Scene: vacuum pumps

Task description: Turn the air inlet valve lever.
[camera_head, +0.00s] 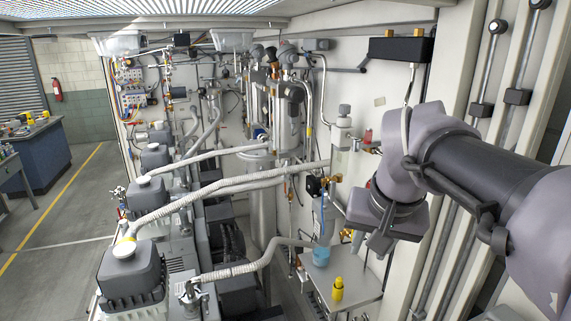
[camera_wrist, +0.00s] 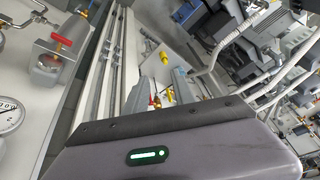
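My gripper (camera_head: 380,242) is at the right in the head view, pointing down and left beside the white wall panel. Its fingers look dark and close together, but the gap is unclear. I cannot tell for sure which part is the air inlet valve lever. A red handle (camera_wrist: 62,40) sits on a grey fitting at upper left in the wrist view. A small red part (camera_wrist: 155,101) shows near brass fittings beyond the gripper's edge. Nothing visible is held.
Vacuum pumps (camera_head: 130,272) with ribbed hoses (camera_head: 190,192) fill the left and middle. A pressure gauge (camera_wrist: 10,114) is at the wrist view's left edge. Open floor (camera_head: 65,225) lies far left.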

